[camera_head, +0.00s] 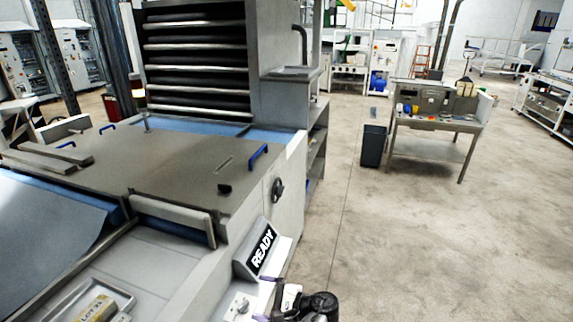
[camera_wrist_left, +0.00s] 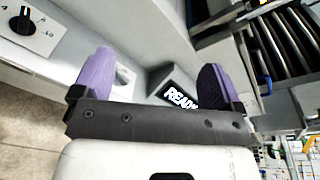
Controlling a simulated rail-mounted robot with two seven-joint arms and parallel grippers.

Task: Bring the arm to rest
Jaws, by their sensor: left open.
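My left gripper (camera_head: 266,299) shows at the bottom edge of the head view, in front of the machine's front panel. Its two purple fingers stand wide apart in the left wrist view (camera_wrist_left: 155,76), with nothing between them but the machine behind. The sign reading READY (camera_head: 262,250) is on the panel just above the gripper; it also shows in the left wrist view (camera_wrist_left: 179,98), beyond the fingers. A rotary knob (camera_head: 241,305) is on the panel left of the gripper. My right gripper is in neither view.
The roller sheeter (camera_head: 170,165) fills the left side, with a tray (camera_head: 118,295) at its lower left. A workbench (camera_head: 436,118) and a dark bin (camera_head: 374,146) stand at the back right. The concrete floor (camera_head: 430,250) on the right is clear.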

